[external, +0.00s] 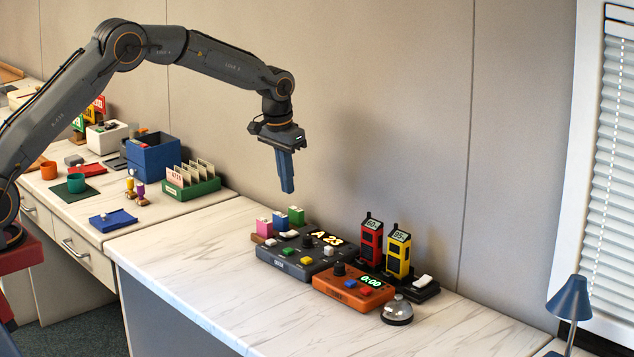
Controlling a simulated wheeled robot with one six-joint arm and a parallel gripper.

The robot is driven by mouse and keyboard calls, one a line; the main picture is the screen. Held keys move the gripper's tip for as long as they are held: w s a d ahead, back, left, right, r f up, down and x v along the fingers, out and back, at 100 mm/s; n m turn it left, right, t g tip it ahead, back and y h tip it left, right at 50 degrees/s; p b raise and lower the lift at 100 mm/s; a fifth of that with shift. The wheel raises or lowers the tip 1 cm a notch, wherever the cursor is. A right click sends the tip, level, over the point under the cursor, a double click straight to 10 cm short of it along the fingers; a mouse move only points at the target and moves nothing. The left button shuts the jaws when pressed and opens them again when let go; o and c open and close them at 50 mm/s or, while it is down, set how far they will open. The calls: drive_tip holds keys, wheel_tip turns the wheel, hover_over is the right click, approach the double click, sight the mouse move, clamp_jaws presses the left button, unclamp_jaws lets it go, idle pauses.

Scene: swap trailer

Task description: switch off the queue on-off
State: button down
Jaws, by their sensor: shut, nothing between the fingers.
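My gripper (287,191) points down, shut and empty, in the air above the back-left part of the queue box, touching nothing.
An orange timer (350,297) reading "0:00" and a silver bell (397,311) stand at right. Behind them are red (371,243) and yellow (397,255) radios. Pink (264,228), blue and green blocks stand at the box's left. The counter's front is clear.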

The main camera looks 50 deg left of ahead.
drive_tip(key=p, duration=0.3)
hover_over(285, 234)
drive_tip(key=w, duration=0.1)
wheel_tip(285, 234, down, 9)
drive_tip(key=shift+a+r, duration=0.15)
drive_tip(key=shift+s+f, duration=0.2)
drive_tip(key=shift+f, duration=0.55)
drive_tip(key=shift+s+f+b, duration=0.35)
drive_tip(key=shift+f+b, duration=0.05)
drive_tip(key=shift+f, duration=0.1)
drive_tip(key=shift+r, duration=0.1)
drive_tip(key=shift+w, duration=0.15)
drive_tip(key=shift+w+r+b, duration=0.1)
drive_tip(key=shift+w+b, duration=0.55)
drive_tip(key=shift+b, duration=0.05)
